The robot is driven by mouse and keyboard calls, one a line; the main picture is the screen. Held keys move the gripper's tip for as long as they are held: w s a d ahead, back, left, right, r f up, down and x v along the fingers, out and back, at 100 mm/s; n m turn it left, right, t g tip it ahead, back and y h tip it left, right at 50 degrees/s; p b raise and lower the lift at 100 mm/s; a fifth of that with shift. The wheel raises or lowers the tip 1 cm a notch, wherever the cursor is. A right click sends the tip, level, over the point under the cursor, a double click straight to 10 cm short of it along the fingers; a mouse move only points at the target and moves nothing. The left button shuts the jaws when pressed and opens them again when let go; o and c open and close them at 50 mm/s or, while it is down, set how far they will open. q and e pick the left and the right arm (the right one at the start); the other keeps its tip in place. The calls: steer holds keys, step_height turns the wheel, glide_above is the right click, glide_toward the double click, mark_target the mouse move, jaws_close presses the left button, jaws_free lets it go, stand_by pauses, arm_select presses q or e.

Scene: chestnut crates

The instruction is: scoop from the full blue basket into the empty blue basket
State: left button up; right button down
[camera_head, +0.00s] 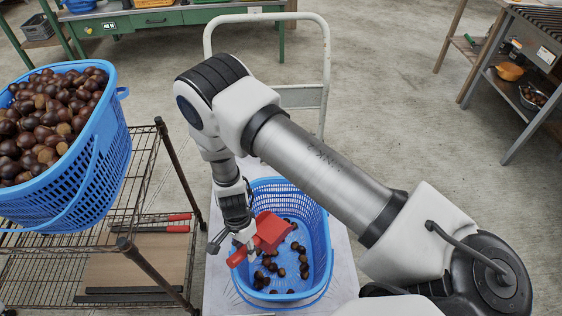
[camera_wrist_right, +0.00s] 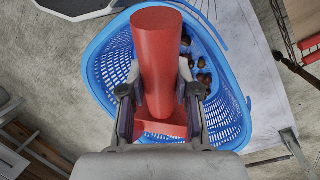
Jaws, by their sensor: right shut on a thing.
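The full blue basket (camera_head: 98,165) stands on a wire rack at the left of the head view, heaped with brown chestnuts (camera_head: 45,118). The other blue basket (camera_head: 318,232) sits on a white cart in the middle, with several chestnuts (camera_head: 296,252) loose on its floor. My right gripper (camera_head: 240,245) is shut on the handle of a red scoop (camera_head: 270,232), over the left part of the cart's basket. The scoop is tilted; its inside is hidden. In the right wrist view the red handle (camera_wrist_right: 157,60) stands between the two fingers. My left gripper is out of view.
The wire rack (camera_head: 150,215) is left of the white cart (camera_head: 345,265); its upright posts stand between the baskets. The cart's handle (camera_head: 325,60) rises behind its basket. A green table (camera_head: 170,18) is at the back, a grey shelf (camera_head: 520,100) at the right. Open floor lies between.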

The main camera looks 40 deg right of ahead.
steer(key=f+b, duration=0.1)
steer(key=b, duration=0.1)
steer(key=a+f+h+b, duration=0.1)
steer(key=f+b, duration=0.1)
steer(key=shift+s, duration=0.15)
steer(key=shift+s+a+f+t+h, duration=0.15)
steer(key=shift+f+t+h, duration=0.15)
steer(key=shift+h, duration=0.2)
steer(key=shift+a+f, duration=0.1)
steer(key=shift+a, duration=0.05)
step_height(320, 180, up, 6)
steer(key=p, duration=0.6)
